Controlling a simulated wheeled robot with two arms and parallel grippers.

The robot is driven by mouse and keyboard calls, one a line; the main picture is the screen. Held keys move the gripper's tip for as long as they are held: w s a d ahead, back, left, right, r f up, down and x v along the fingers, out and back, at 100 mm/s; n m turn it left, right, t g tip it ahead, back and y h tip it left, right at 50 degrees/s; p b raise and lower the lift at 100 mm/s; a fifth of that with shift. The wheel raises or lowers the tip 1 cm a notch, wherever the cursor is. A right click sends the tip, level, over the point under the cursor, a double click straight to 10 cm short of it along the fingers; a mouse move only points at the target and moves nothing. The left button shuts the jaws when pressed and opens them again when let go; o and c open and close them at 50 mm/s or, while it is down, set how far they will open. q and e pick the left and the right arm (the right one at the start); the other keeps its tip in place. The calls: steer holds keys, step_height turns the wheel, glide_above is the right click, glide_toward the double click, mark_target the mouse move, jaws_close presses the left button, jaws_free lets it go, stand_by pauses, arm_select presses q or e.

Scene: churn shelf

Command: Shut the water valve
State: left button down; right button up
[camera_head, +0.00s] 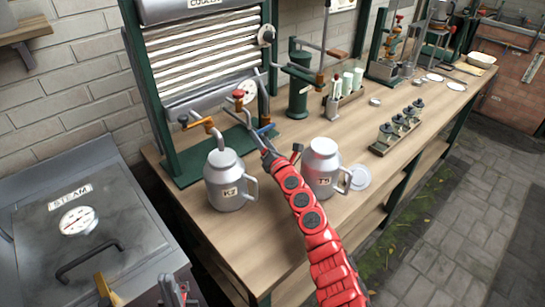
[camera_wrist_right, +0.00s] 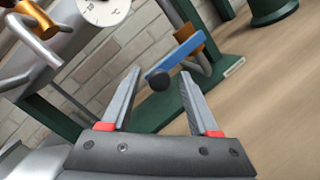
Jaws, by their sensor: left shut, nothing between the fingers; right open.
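A blue lever (camera_head: 265,129) sits low on the front right of the cooler and is the likely water valve; no label shows on it. In the right wrist view the blue lever (camera_wrist_right: 175,52) slants across from a brass-coloured body (camera_wrist_right: 188,37). Its dark round end (camera_wrist_right: 158,81) lies in line with the gap between my right gripper's fingers (camera_wrist_right: 152,85). The fingers are open, and I cannot tell whether they touch it. In the head view my right gripper (camera_head: 262,140) is just below the lever. My left gripper (camera_head: 174,288) is shut and empty at the bottom left.
A K2 can (camera_head: 228,190) stands left of my right arm under a spout. A T5 can (camera_head: 321,170) stands right of it, close to the arm. A steam box (camera_head: 50,215) is at left.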

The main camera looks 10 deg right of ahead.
steer(key=p+v, duration=0.3)
steer(key=v, duration=0.5)
steer(key=shift+s, duration=0.3)
steer(key=p+v, duration=0.1)
steer(key=v, duration=0.5)
steer(key=shift+s+d+f, duration=0.1)
steer(key=shift+s+d, duration=0.05)
steer(key=shift+s, duration=0.2)
steer(key=shift+s+d, duration=0.2)
steer(key=shift+s, duration=0.4)
